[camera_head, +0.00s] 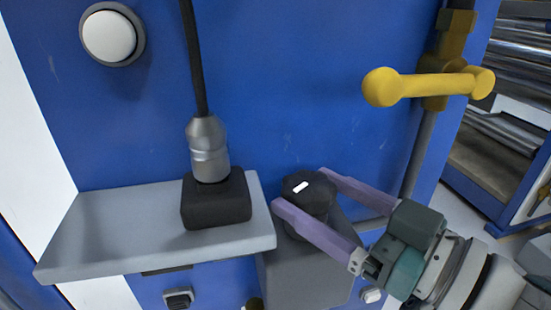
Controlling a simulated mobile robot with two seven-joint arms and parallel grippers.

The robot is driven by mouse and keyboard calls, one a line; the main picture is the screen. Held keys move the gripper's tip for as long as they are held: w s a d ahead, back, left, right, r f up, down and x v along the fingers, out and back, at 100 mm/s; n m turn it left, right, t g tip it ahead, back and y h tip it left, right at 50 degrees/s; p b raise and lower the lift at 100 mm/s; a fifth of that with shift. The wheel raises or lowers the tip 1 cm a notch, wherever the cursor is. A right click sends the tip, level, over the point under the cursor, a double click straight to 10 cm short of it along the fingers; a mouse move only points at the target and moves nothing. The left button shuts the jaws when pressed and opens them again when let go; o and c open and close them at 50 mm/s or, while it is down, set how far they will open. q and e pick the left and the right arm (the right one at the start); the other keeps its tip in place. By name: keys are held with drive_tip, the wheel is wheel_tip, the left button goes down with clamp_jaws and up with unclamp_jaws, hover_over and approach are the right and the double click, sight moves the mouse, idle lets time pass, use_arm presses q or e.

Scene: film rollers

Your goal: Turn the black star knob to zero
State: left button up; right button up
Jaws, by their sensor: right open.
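The black star knob (309,192) sits on top of a grey box (312,270) that stands out from the blue panel. It carries a short white mark on its top, slanting slightly up to the right. My right gripper (300,187) comes in from the lower right. Its two long purple fingers are open, one on the far side and one on the near side of the knob. I cannot tell whether either finger touches it. My left gripper is not in view.
A grey shelf (110,225) left of the knob holds a black block with a metal connector (207,148) and cable. A yellow-handled valve (425,86) is at upper right, and a white round button (109,36) at upper left. Metal rollers (515,45) lie at far right.

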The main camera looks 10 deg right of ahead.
drive_tip(key=c, duration=1.1)
drive_tip(key=shift+w+n+g+y, duration=0.1)
drive_tip(key=shift+n+g+y, duration=0.2)
drive_tip(key=shift+n+y, duration=0.1)
drive_tip(key=shift+d+n+g+y, duration=0.15)
drive_tip(key=shift+n+g+y, duration=0.45)
drive_tip(key=shift+y, duration=0.1)
drive_tip(key=shift+w+f+n+g+y+b, duration=0.15)
drive_tip(key=shift+n+g+y+b, duration=0.15)
drive_tip(key=shift+g+y+b, duration=0.2)
drive_tip(key=n+g+y+b, duration=0.1)
drive_tip(key=n+g+b, duration=0.1)
drive_tip(key=g+b, duration=0.2)
drive_tip(key=n+g+y+b, duration=0.2)
drive_tip(key=n+g+b, duration=0.1)
drive_tip(key=b, duration=0.3)
drive_tip(key=w+n+g+y+b, duration=0.1)
drive_tip(key=n+g+b, duration=0.2)
drive_tip(key=g+b, duration=0.1)
drive_tip(key=shift+d+f+g+y+b, duration=0.2)
drive_tip(key=shift+g+y+b, duration=0.2)
drive_tip(key=shift+b, duration=0.15)
drive_tip(key=shift+s+r+n+g+b, duration=0.1)
drive_tip(key=shift+r+n+g+b, duration=0.15)
drive_tip(key=shift+n+g+b, duration=0.45)
